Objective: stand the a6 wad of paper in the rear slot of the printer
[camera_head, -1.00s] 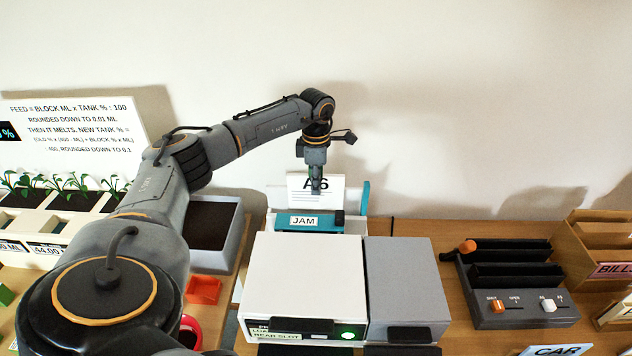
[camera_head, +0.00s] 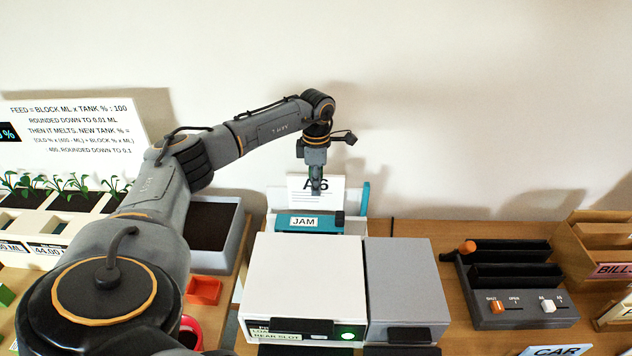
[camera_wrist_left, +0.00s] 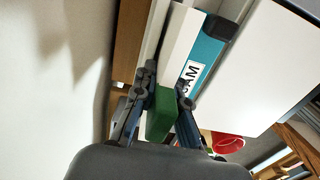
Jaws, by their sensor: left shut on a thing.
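The a6 wad of paper (camera_head: 299,187) is a white upright block marked A6, at the back of the printer (camera_head: 303,275). It stands behind the teal JAM bar (camera_head: 283,222), which hides its lower edge, so I cannot tell how deep it sits in the rear slot. My left gripper (camera_head: 316,190) points down at the wad and overlaps its front. In the left wrist view, the left gripper (camera_wrist_left: 164,105) is shut on a green block-like part (camera_wrist_left: 160,114), which seems to belong to the wad. My right gripper is not in view.
A grey unit (camera_head: 405,280) adjoins the printer on the right. A dark-slotted box with switches (camera_head: 510,285) stands farther right. A soil-filled tray (camera_head: 210,225) and an orange piece (camera_head: 203,290) are on the left. The wall is close behind the printer.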

